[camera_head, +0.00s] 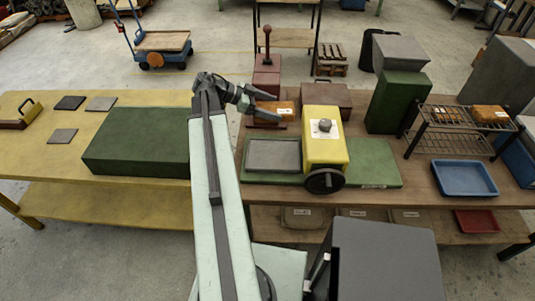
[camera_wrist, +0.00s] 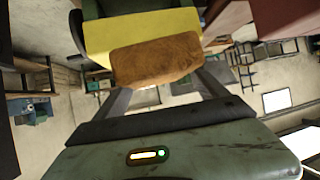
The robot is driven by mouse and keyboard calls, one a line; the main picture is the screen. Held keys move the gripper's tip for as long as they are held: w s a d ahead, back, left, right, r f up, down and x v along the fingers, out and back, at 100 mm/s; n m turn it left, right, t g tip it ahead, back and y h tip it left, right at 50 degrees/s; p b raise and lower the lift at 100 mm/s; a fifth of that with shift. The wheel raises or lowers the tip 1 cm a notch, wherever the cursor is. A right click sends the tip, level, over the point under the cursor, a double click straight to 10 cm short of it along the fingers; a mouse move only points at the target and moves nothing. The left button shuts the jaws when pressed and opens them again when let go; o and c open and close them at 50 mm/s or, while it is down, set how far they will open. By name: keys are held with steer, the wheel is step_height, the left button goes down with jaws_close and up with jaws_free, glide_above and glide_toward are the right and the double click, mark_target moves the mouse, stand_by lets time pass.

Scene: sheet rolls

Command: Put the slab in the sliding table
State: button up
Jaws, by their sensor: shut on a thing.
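The slab is an orange-brown block (camera_head: 286,107) between the fingers of my gripper (camera_head: 277,108). In the wrist view the slab (camera_wrist: 156,58) fills the space between both fingertips, with the jaws shut on it. The sliding table (camera_head: 273,154) is a flat grey plate on a green base, just in front of the slab in the head view. It looks empty. A yellow press housing (camera_head: 325,140) with a dark handwheel (camera_head: 325,181) stands right of the plate. My fingers cover part of the slab; its exact height above the bench cannot be told.
A dark red lever machine (camera_head: 267,72) stands behind the slab. A wire rack (camera_head: 455,139) with orange blocks and a blue tray (camera_head: 464,180) are at right. A large green block (camera_head: 137,140) lies on the yellow table at left.

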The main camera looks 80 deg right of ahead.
steer(key=shift+s, duration=0.15)
steer(key=b, duration=1.3)
glide_above(270, 155)
step_height(270, 155, down, 12)
steer(key=shift+m, duration=0.3)
step_height(270, 155, down, 10)
steer(key=b, duration=0.9)
steer(key=shift+d, duration=0.1)
steer(key=shift+r, duration=0.15)
steer(key=o, duration=1.9)
